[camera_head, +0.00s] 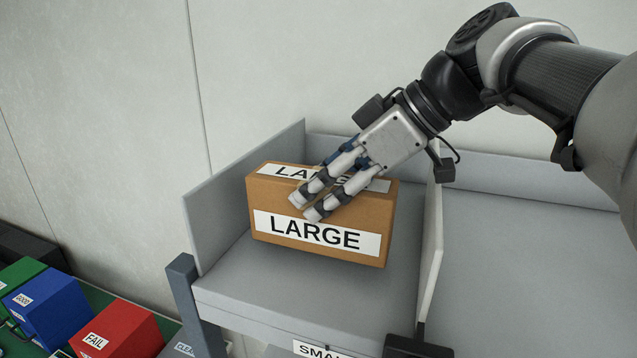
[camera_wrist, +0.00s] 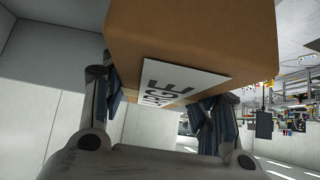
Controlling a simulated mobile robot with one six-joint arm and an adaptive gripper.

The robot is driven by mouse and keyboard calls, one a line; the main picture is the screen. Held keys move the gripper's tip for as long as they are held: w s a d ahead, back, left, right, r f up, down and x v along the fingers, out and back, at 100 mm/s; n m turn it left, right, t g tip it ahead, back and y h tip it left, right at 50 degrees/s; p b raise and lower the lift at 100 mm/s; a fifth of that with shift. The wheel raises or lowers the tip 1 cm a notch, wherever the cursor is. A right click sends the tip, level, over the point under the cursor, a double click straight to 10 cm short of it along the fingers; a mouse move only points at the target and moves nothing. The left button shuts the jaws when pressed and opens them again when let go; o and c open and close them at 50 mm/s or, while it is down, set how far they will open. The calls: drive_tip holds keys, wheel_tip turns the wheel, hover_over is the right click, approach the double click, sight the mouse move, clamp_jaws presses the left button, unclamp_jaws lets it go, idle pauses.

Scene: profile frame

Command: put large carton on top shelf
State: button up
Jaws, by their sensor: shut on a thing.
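The large carton (camera_head: 320,211) is a brown box with white labels reading LARGE on its front and top. In the head view it is in the left bay of the grey top shelf (camera_head: 300,302), between two side panels, slightly tilted. My gripper (camera_head: 312,207) reaches in from the upper right and is shut on the carton, with two fingers across its top and front edge. In the wrist view the carton (camera_wrist: 195,40) fills the top, with the fingers (camera_wrist: 155,105) on both sides of it. I cannot tell whether its underside touches the shelf.
A panel (camera_head: 432,255) divides this bay from an empty bay (camera_head: 530,270) on the right. A shelf labelled SMALL (camera_head: 325,350) shows below. Red (camera_head: 118,328), blue (camera_head: 47,303) and green (camera_head: 18,272) bins stand at the lower left. A wall is behind.

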drive_tip(key=shift+f+b, duration=0.35)
drive_tip(key=shift+b, duration=0.15)
drive_tip(key=shift+f, duration=0.2)
drive_tip(key=o, duration=1.7)
